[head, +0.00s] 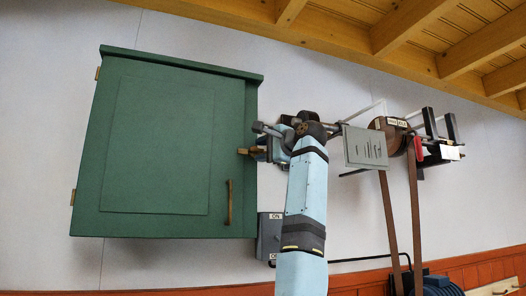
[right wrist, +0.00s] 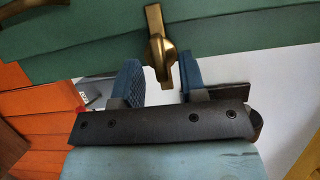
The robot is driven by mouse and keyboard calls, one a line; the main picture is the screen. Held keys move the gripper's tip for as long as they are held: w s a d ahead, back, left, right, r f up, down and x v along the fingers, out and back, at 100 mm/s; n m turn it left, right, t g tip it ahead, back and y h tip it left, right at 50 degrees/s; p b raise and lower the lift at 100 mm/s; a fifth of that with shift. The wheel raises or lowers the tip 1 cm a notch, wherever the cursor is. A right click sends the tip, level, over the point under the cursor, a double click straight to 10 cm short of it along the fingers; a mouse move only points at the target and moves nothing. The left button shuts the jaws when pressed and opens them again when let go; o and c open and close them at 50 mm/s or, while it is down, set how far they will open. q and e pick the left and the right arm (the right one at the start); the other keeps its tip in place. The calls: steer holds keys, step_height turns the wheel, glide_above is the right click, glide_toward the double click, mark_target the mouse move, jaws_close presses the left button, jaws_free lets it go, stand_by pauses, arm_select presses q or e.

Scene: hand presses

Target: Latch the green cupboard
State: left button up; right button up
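The green cupboard (head: 150,150) hangs on the wall at the left of the head view, its door looking closed. A brass latch (head: 245,151) lies about level at the door's right edge; in the right wrist view the latch (right wrist: 156,40) crosses the seam between two green panels. A bar handle (head: 229,201) is lower on the door. My right gripper (head: 264,146) is at the latch, just right of the cupboard. In the right wrist view its blue fingers (right wrist: 161,84) are apart, with the latch's near end between them. I cannot tell whether they touch it. My left gripper is out of view.
A grey switch box (head: 269,237) marked ON is below, right of the cupboard. Wooden beams (head: 420,22) run overhead.

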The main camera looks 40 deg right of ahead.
steer(key=shift+s, duration=0.15)
steer(key=s+d+b, duration=0.2)
steer(key=s+b, duration=0.2)
steer(key=s, duration=0.9)
steer(key=shift+s, duration=0.25)
steer(key=shift+w+d+f, duration=0.1)
